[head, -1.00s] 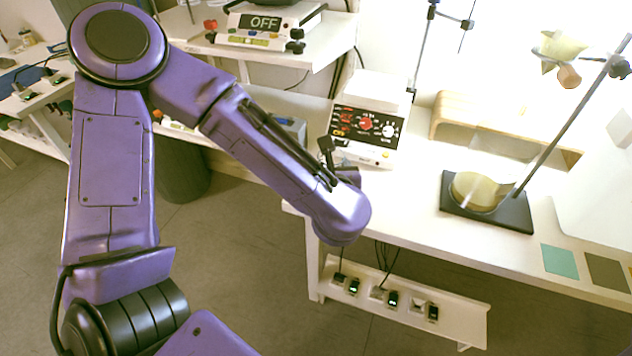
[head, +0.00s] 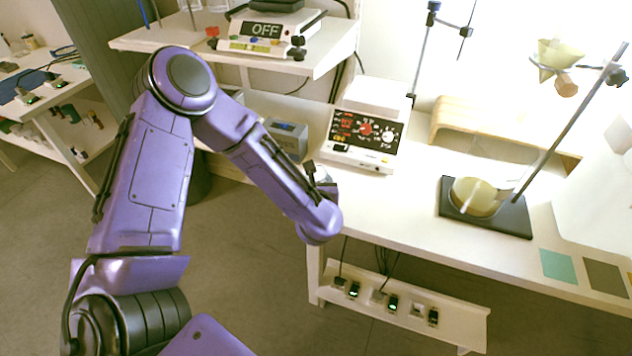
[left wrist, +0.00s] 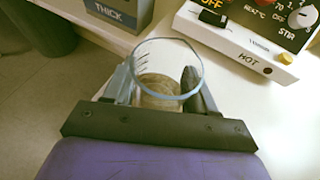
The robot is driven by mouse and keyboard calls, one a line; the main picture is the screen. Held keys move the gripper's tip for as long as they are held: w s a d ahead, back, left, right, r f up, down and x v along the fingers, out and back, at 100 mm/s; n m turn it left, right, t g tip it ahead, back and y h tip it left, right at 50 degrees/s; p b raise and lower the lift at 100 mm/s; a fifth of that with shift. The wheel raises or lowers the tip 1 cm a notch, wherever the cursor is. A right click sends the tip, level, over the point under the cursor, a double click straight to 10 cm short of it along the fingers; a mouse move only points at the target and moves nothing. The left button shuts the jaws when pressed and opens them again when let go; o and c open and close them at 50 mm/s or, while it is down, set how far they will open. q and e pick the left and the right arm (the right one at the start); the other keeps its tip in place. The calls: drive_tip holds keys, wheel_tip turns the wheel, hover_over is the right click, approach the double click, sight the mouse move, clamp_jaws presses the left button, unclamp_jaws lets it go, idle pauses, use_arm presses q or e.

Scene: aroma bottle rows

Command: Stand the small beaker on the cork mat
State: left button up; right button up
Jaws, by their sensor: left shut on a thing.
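The small beaker (left wrist: 168,62) is clear glass with dark graduation marks, seen from above in the left wrist view. My left gripper (left wrist: 160,86) is shut on it, one finger on each side. A tan-brown round patch shows through the beaker's bottom; I cannot tell whether it is the cork mat underneath or something inside. In the head view my left gripper (head: 325,188) is mostly hidden by my wrist, near the front of the hotplate. I cannot make out the cork mat with certainty. My right gripper is not in view.
A white hotplate (head: 363,132) and a grey box (head: 286,138) marked THICK stand close to the gripper. A black stand base (head: 515,215) with a rod, a teal square (head: 558,265) and a brown square (head: 606,277) are to the right. The bench between hotplate and stand is clear.

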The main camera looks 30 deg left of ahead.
use_arm(q)
drive_tip(key=o, duration=1.1)
drive_tip(key=shift+f, duration=0.15)
drive_tip(key=shift+c, duration=0.2)
